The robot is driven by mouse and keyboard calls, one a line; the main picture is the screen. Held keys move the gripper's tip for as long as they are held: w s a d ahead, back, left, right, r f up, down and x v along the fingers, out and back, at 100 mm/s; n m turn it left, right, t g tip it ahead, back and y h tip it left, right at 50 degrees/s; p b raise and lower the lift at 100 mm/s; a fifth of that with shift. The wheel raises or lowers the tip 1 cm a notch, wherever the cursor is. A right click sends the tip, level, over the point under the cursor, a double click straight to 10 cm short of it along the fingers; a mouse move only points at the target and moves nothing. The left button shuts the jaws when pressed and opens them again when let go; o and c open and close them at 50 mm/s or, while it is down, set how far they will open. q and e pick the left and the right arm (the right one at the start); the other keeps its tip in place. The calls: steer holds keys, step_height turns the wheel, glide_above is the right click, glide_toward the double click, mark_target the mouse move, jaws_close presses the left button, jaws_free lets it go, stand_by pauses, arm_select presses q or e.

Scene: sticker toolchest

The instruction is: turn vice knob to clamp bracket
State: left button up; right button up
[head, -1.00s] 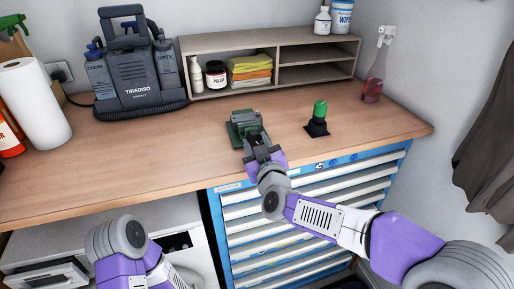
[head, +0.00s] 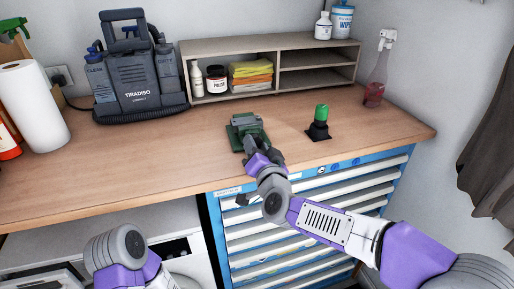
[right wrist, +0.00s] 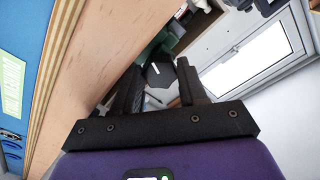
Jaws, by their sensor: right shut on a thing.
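The green vice (head: 240,137) stands near the front edge of the workbench, with a grey piece (head: 245,119) at its top; I cannot tell whether this is the bracket. My right gripper (head: 252,148) is at the front of the vice and hides part of it. In the right wrist view, a dark, many-sided knob (right wrist: 160,75) with a pale line on it sits between the fingers of my right gripper (right wrist: 157,82), which is shut on it. My left arm shows at the lower left of the head view, but its gripper is out of view.
A black stand with a green top (head: 320,122) is right of the vice. A wooden shelf (head: 317,57) and a grey cleaning machine (head: 140,72) stand at the back. The benchtop left of the vice is clear.

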steer(key=m, duration=0.7)
stand_by(0.6)
steer(key=o, duration=0.8)
steer(key=shift+s, duration=0.1)
steer(key=shift+p+v, duration=0.35)
steer(key=shift+v, duration=3.35)
